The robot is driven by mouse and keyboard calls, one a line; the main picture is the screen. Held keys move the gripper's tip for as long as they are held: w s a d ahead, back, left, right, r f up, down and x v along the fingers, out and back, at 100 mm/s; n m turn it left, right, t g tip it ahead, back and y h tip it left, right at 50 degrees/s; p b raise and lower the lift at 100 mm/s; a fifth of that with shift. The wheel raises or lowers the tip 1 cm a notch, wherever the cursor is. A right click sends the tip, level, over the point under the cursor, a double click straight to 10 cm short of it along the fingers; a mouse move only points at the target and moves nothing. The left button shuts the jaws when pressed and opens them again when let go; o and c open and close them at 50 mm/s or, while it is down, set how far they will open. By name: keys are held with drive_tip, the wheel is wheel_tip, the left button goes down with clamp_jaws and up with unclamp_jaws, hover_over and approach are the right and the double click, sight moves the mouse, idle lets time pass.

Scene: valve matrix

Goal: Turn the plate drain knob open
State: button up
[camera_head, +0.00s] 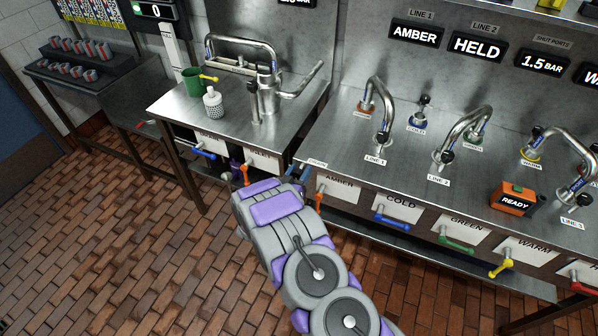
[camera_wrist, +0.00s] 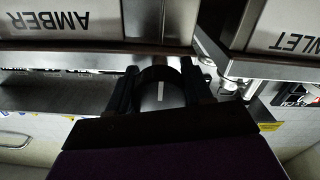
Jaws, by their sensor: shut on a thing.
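The plate drain knob appears to be the dark round knob with a white line (camera_wrist: 160,92) under the front edge of the bench in the wrist view. My gripper (camera_wrist: 160,80) has one dark finger on each side of it and is shut on it. In the head view my gripper (camera_head: 297,174) is at the gap between the two steel benches, left of the AMBER panel. The knob is hidden there behind my gripper and arm. The white line points along the finger direction in the wrist view; I cannot tell whether the drain is open.
The AMBER panel (camera_head: 339,187) and its orange lever (camera_head: 320,197) are close right of my gripper. The brick floor in front is clear.

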drive_tip(key=shift+a+r, duration=0.15)
drive_tip(key=n+p, duration=0.3)
drive_tip(key=p, duration=0.1)
drive_tip(key=shift+r+n, duration=0.1)
drive_tip(key=shift+n, duration=0.3)
drive_tip(key=n+p, duration=0.2)
drive_tip(key=n, duration=0.2)
drive_tip(key=shift+a+n, duration=0.15)
drive_tip(key=shift+n, duration=0.15)
drive_tip(key=n, duration=0.2)
drive_tip(key=n+p, duration=0.1)
drive_tip(key=n, duration=0.1)
drive_tip(key=shift+f+n, duration=0.2)
drive_tip(key=shift+n, duration=0.1)
drive_tip(key=n, duration=0.4)
drive_tip(key=shift+f+n, duration=0.1)
drive_tip(key=shift+n, duration=0.3)
